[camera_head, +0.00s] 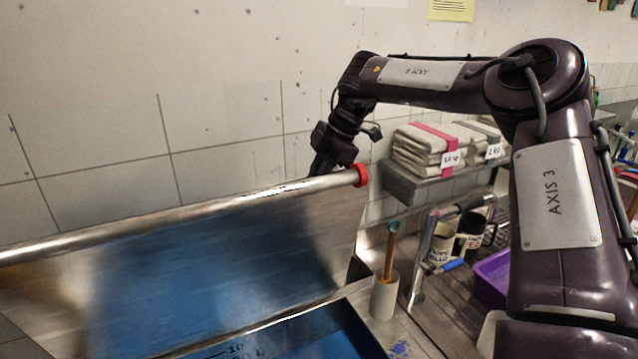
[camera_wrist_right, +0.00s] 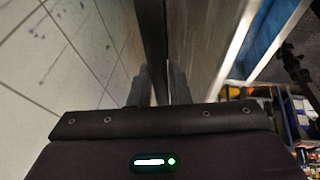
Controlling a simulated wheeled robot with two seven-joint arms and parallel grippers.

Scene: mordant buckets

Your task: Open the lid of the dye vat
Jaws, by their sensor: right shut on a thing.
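The dye vat's metal lid (camera_head: 200,275) stands raised and tilted up, its shiny inner face reflecting blue. A round metal bar (camera_head: 190,209) with a red end cap (camera_head: 361,175) runs along its upper edge. The vat (camera_head: 372,335) is below it, with blue inside, mostly cut off by the frame's bottom. My right gripper (camera_head: 326,168) is at the bar near the red cap, partly hidden behind it. In the wrist view its fingers (camera_wrist_right: 158,88) are closed on the bar, a dark strip between them. My left gripper is in neither view.
A tiled wall (camera_head: 100,130) stands close behind the lid. To the right are a shelf (camera_head: 425,185) with folded cloths (camera_head: 430,148), a white holder (camera_head: 385,295) with a wooden-handled tool, mugs (camera_head: 470,235) and a purple tub (camera_head: 492,278).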

